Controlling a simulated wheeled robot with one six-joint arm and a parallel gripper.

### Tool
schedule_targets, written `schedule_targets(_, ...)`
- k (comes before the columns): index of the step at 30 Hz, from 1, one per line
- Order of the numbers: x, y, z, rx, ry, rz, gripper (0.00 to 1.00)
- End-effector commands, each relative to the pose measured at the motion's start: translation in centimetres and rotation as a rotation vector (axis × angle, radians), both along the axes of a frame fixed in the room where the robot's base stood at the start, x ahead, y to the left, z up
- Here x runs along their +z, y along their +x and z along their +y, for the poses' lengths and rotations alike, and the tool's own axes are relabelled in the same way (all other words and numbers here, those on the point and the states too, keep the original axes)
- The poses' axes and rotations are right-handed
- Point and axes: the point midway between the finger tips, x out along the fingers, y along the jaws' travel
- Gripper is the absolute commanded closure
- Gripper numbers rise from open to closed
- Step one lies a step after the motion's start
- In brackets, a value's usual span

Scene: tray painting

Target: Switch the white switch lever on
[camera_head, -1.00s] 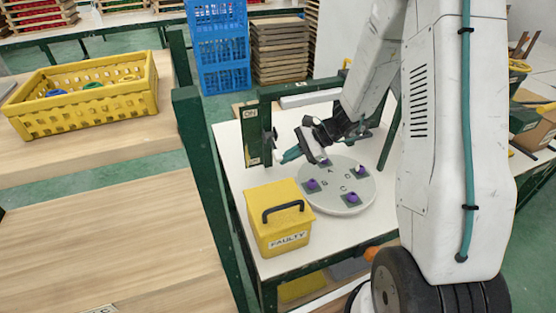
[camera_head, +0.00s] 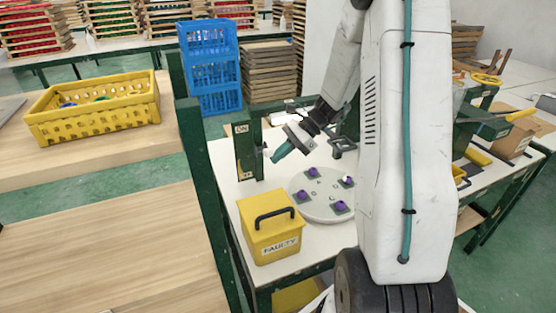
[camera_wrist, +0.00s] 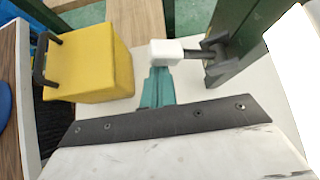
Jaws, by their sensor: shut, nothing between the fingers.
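The white switch lever (camera_wrist: 166,52) is a white block on a short dark stem, joined to a dark mount on the green switch post in the wrist view. In the head view the post (camera_head: 244,152) bears an ON label near its top; the lever is too small there to read its position. My gripper (camera_wrist: 158,75) has teal fingers, closed together and empty. Their tips are right at the lever's white block, overlapping its near edge in the wrist view; I cannot tell whether they touch. My gripper also shows in the head view (camera_head: 274,157), just right of the post.
A yellow FAULTY box (camera_head: 258,240) with a black handle stands in front of the post. A round white disc (camera_head: 321,205) with several purple-topped pieces lies to the right, below my arm. A yellow crate (camera_head: 95,112) sits on the wooden table at left.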

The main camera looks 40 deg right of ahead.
Motion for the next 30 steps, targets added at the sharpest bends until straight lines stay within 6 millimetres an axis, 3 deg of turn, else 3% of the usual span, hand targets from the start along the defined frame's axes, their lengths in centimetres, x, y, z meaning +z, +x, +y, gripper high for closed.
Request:
schedule_targets(23,0.5,0.1,-0.1,0.001,0.000,-0.001,1.00)
schedule_targets(30,2.4,-0.5,-2.4,-0.002,-0.002,-0.002,1.00)
